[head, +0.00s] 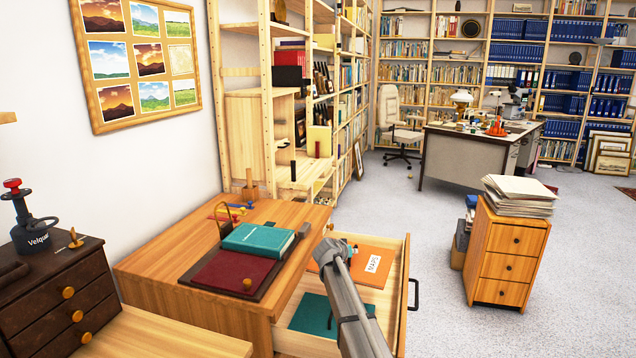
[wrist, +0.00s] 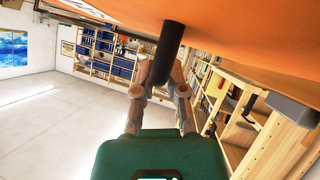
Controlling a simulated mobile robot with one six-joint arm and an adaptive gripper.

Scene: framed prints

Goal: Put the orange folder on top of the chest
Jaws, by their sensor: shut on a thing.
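The orange folder (head: 348,265), with a white "MAPS" label, shows over the open drawer (head: 397,318) of a wooden chest (head: 165,266). My gripper (head: 337,250) is at the folder's near left part. In the wrist view my gripper (wrist: 164,68) is shut on a dark round handle that meets the orange folder (wrist: 235,28), whose broad face fills the top. I cannot tell how far the folder is above the drawer floor. The chest's top carries a red folder (head: 232,270), a teal book (head: 258,240) and small items.
A teal folder (head: 312,314) lies in the drawer. A small dark chest of drawers (head: 50,297) stands at left with a red-topped device (head: 32,225). A wooden cabinet (head: 508,258) with papers stands at right. Open floor (head: 440,300) lies between.

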